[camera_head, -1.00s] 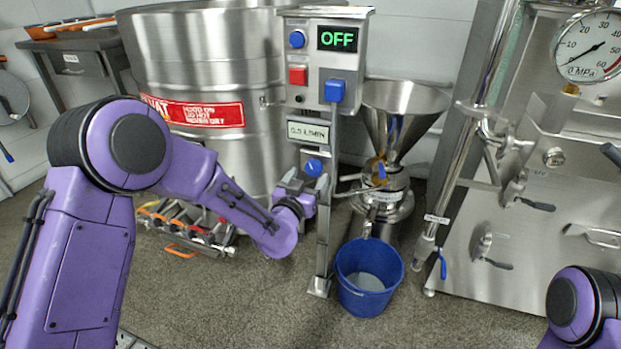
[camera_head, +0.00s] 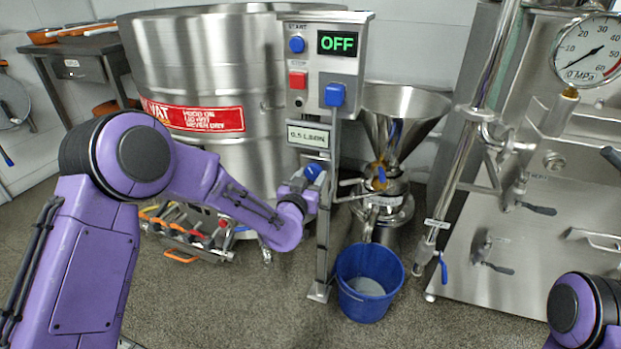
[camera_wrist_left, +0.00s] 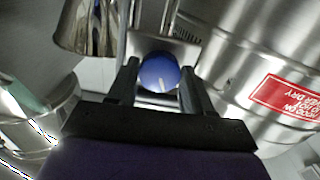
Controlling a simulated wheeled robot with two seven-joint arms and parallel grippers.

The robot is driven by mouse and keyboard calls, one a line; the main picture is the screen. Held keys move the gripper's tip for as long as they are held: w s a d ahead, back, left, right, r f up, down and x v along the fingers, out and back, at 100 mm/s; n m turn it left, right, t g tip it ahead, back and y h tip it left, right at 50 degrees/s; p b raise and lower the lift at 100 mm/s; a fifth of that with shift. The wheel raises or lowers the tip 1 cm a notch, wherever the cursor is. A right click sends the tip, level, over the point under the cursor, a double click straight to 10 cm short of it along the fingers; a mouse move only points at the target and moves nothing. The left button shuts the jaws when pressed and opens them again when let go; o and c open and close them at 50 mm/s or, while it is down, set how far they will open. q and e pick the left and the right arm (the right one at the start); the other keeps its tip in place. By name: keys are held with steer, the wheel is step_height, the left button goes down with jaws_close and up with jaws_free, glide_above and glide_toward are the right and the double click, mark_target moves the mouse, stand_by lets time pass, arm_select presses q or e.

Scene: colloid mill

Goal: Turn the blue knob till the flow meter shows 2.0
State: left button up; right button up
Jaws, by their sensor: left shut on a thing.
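The blue knob (camera_head: 313,171) sits low on the front of the control post, below a small label reading about 0.5 L/MIN (camera_head: 310,136). My left gripper (camera_head: 303,182) is shut on the knob at the post in the head view. A green display (camera_head: 337,42) above reads OFF. My right gripper is not in view; only part of my right arm shows at the lower right.
A blue bucket (camera_head: 369,283) stands on the floor under the mill's funnel (camera_head: 398,118). A blue start button (camera_head: 296,44), a red button (camera_head: 298,79) and a blue switch (camera_head: 334,94) are on the panel. A large steel vat (camera_head: 200,60) stands behind; a steel machine (camera_head: 560,230) stands right.

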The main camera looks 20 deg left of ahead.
arm_select(q)
steer(key=n+p, duration=0.1)
steer(key=n, duration=0.2)
steer(key=n+p, duration=0.1)
steer(key=n, duration=0.8)
steer(key=shift+n, duration=0.3)
steer(key=shift+d+n, duration=0.15)
steer(key=shift+n, duration=1.55)
steer(key=o, duration=1)
steer(key=shift+o, duration=0.2)
